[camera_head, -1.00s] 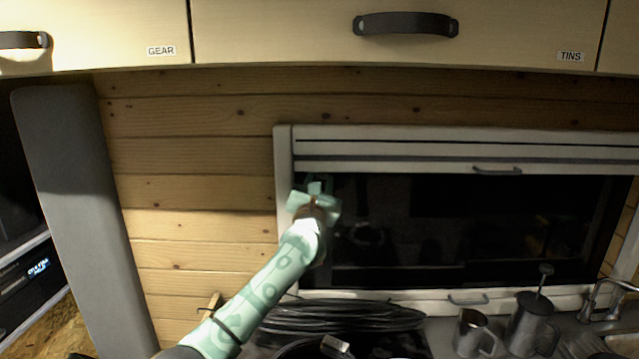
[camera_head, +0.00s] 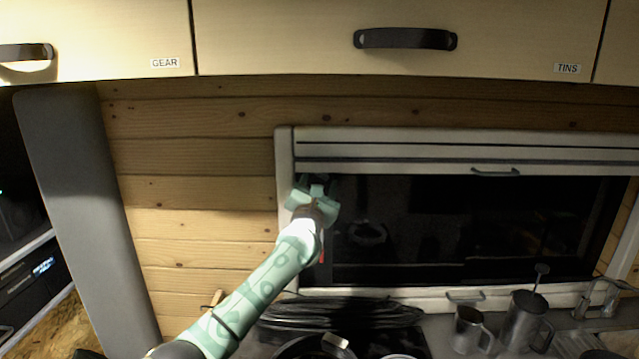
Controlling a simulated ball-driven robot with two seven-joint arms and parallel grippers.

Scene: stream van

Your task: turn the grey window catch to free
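The window (camera_head: 460,225) has a pale frame and dark glass, with a blind cassette across its top. My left gripper (camera_head: 317,186) is at the upper left of the window, at the inner edge of the left frame post. The gripper body and wrist cover that spot, so I cannot make out the grey catch or whether the fingers touch it. I cannot tell whether the fingers are open or shut. A small red piece (camera_head: 322,250) shows beside my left forearm, against the glass. My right gripper is not in view.
Overhead lockers labelled GEAR (camera_head: 165,63) and TINS (camera_head: 567,69) hang above. Below the window are a coiled black cable (camera_head: 340,312), a metal mug (camera_head: 468,330), a press pot (camera_head: 525,318) and a tap (camera_head: 600,297). A grey panel (camera_head: 85,200) stands at left.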

